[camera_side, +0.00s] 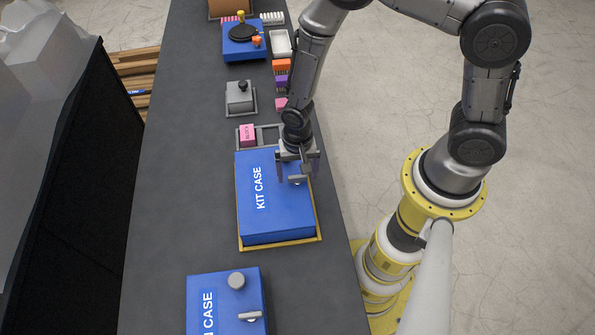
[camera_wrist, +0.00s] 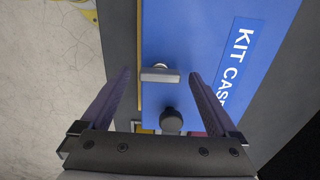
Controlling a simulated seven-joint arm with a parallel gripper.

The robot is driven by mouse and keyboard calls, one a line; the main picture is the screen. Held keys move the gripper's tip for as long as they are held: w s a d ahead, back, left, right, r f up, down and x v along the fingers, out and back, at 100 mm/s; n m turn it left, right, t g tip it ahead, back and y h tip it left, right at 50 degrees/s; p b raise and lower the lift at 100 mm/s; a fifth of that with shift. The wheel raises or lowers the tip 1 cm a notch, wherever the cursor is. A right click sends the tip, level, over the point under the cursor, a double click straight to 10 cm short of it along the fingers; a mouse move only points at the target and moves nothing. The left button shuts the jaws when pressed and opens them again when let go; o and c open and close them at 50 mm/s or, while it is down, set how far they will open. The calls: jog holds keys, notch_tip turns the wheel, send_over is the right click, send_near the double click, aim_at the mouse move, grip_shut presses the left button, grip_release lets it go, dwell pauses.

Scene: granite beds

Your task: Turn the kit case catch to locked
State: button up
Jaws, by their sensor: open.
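The kit case (camera_side: 272,215) is a blue box with a white "KIT CASE" label, set in a yellow-edged frame on the bench. It also fills much of the wrist view (camera_wrist: 200,40). Its catch (camera_wrist: 160,75) is a small grey bar, lying crosswise in the wrist view, and it shows in the side view (camera_side: 296,181) just below my gripper. A dark round knob (camera_wrist: 171,121) stands on the case near the catch. My gripper (camera_side: 297,176) is open above the case; in the wrist view its two fingers (camera_wrist: 160,80) are on either side of the catch, apart from it.
Another blue case (camera_side: 215,300) with a grey knob and catch lies nearer the camera. A pink block (camera_side: 247,133) sits in a grey tray just behind the kit case. A grey box (camera_side: 239,97) and a blue fixture (camera_side: 245,45) stand farther back. The bench's left side is clear.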

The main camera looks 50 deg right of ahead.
notch_tip(320, 180, up, 14)
dwell(0.5)
jog(key=shift+f, duration=0.1)
notch_tip(320, 180, up, 10)
jog(key=t, duration=0.3)
send_over(298, 175)
jog(key=w+d, duration=0.2)
jog(key=w, duration=0.1)
jog(key=s+d+r+t, duration=0.2)
jog(key=s+d+r, duration=0.1)
jog(key=r, duration=0.6)
jog(key=s+d+r+n, duration=0.1)
jog(key=s+r+n, duration=0.1)
jog(key=s+n, duration=0.2)
jog(key=s+d+r+n, duration=0.2)
jog(key=s+n, duration=0.3)
jog(key=s, duration=0.5)
jog(key=shift+s+t, duration=0.15)
jog(key=shift+t, duration=0.15)
